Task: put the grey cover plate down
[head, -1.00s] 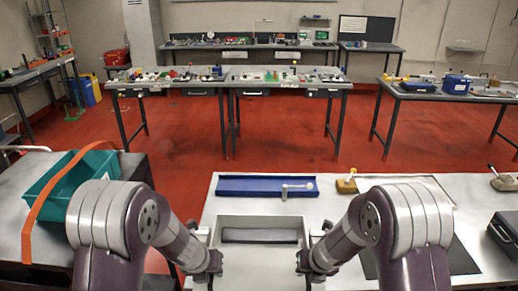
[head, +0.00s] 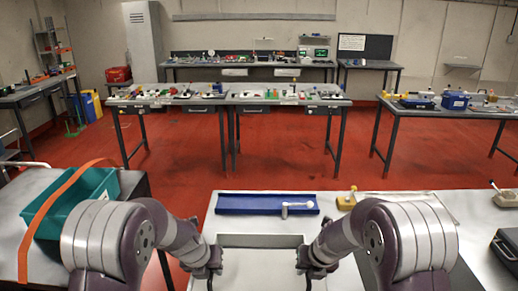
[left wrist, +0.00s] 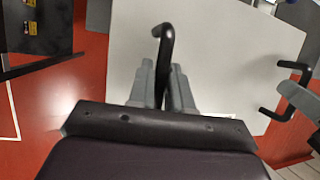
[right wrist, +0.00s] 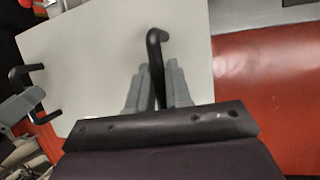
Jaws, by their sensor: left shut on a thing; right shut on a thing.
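The grey cover plate (head: 260,268) is held level between my two grippers, above or on a pale box-like case whose far rim (head: 260,240) shows behind it. I cannot tell whether plate and case touch. The plate (left wrist: 215,55) has a black bar handle at each side. My left gripper (head: 211,264) is shut on the left handle (left wrist: 163,55). My right gripper (head: 308,264) is shut on the right handle (right wrist: 155,60). The inside of the case is hidden.
A blue tray (head: 250,207) with a pale-handled tool (head: 299,205) lies behind the case. A yellow-based object (head: 346,200) is right of it. A teal bin (head: 80,195) with an orange strap stands on a left table. A dark case (head: 507,250) sits far right.

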